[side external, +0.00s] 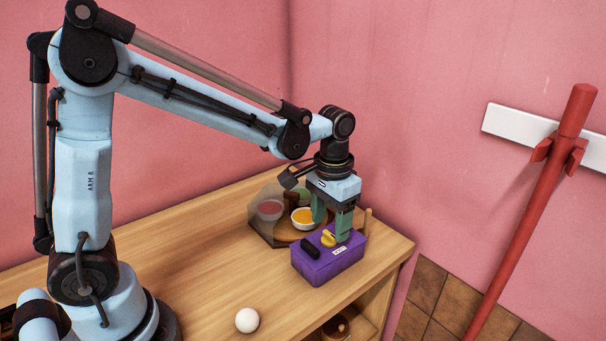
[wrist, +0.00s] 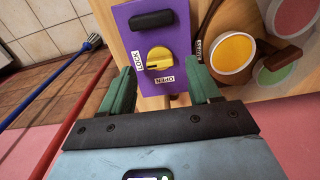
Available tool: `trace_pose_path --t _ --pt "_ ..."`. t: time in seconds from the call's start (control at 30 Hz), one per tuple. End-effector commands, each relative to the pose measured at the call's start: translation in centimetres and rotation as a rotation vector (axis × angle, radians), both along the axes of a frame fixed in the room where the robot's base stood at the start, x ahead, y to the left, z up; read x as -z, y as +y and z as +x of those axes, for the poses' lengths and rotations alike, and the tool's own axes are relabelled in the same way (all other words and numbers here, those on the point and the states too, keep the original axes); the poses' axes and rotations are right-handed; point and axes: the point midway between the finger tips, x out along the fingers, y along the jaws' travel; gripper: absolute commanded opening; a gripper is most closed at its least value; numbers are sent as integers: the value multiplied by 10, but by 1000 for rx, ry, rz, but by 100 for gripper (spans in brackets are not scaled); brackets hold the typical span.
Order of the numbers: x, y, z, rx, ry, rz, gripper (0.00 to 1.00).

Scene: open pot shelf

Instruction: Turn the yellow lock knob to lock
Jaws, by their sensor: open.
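The purple box (side external: 322,266) stands on the wooden top near its right end. It carries the yellow lock knob (side external: 328,238), which also shows in the wrist view (wrist: 160,56), beside a black bar-shaped handle (wrist: 152,20). A LOCK label (wrist: 139,62) lies left of the knob and an OPEN label (wrist: 165,79) below it. A dark mark on the knob's lower left lies near the LOCK label; its exact pointing is unclear. My gripper (side external: 331,223) is open, its green fingers pointing down over the box. In the wrist view the empty gap (wrist: 160,90) lies below the knob.
Behind the box, a white bowl with yellow filling (side external: 302,218) sits on a round wooden board, beside a see-through cover (side external: 262,230) over red and green bowls. A white ball (side external: 247,320) lies at the front. A red pole (side external: 530,210) leans at the right wall.

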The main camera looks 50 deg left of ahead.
Motion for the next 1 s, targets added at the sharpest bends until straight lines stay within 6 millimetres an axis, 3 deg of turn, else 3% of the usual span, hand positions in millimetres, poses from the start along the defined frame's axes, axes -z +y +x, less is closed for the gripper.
trace_pose_path --t 0.3,0.5,0.7,1.0 --pt "-56 0 0 0 0 0 62" --pt "-83 0 0 0 0 0 62" --pt "-96 0 0 0 0 0 62" --pt "-97 0 0 0 0 0 62"
